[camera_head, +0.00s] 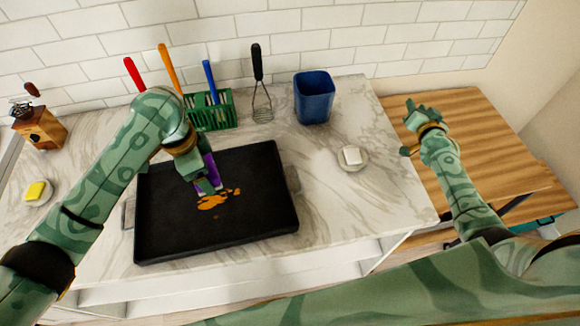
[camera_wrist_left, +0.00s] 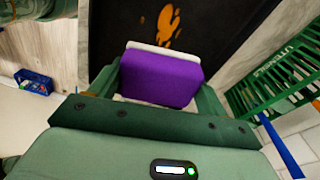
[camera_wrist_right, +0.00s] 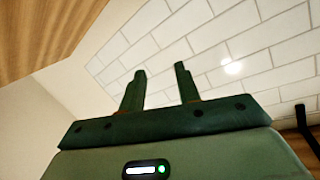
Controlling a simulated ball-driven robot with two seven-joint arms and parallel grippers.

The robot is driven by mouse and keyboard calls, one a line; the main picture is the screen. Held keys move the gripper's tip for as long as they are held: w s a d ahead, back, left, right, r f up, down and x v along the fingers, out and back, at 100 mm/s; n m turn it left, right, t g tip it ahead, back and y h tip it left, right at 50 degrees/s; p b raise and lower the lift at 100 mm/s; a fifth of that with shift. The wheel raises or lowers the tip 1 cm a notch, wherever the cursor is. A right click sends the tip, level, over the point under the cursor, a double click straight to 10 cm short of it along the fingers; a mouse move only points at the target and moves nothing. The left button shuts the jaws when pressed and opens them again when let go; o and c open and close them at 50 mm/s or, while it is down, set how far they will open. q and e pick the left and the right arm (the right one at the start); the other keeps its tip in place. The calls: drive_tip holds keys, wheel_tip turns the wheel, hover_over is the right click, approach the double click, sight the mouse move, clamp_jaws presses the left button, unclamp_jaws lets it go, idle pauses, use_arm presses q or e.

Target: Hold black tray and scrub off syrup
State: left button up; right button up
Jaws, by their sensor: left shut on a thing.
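The black tray (camera_head: 255,180) lies flat on the marble counter, with a metal handle at each side. An orange-brown syrup patch (camera_head: 212,201) is near the middle of the tray; it also shows in the left wrist view (camera_wrist_left: 167,22). My left gripper (camera_head: 205,182) is over the tray, shut on a purple sponge with a pale edge (camera_wrist_left: 160,78), just beside the syrup. I cannot tell whether the sponge touches the tray. My right gripper (camera_head: 422,112) is off to the right, above the wooden table, apart from the tray; in the right wrist view its fingers (camera_wrist_right: 160,85) are apart and empty.
A dish with a white block (camera_head: 351,157) is right of the tray. A yellow sponge on a dish (camera_head: 37,192) and a grinder (camera_head: 38,127) are left.

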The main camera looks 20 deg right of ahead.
drive_tip(key=w+a+r+n+y, duration=0.2)
drive_tip(key=w+a+n, duration=0.15)
drive_tip(key=a, duration=0.25)
drive_tip(key=w+a+r+n+y, duration=0.1)
drive_tip(key=w+a+n+y, duration=0.1)
drive_tip(key=a+n+y, duration=0.3)
drive_tip(key=a+r+n+g+y, duration=0.1)
drive_tip(key=a+n+g, duration=0.1)
drive_tip(key=a+n, duration=0.5)
drive_tip(key=a+r+n+g+y, duration=0.2)
drive_tip(key=a+n, duration=0.1)
drive_tip(key=a, duration=0.8)
drive_tip(key=n+g+h, duration=0.5)
drive_tip(key=n+g, duration=0.1)
drive_tip(key=n, duration=2)
approach(285, 179)
drive_tip(key=shift+m, duration=0.35)
drive_tip(key=x, duration=0.9)
clamp_jaws()
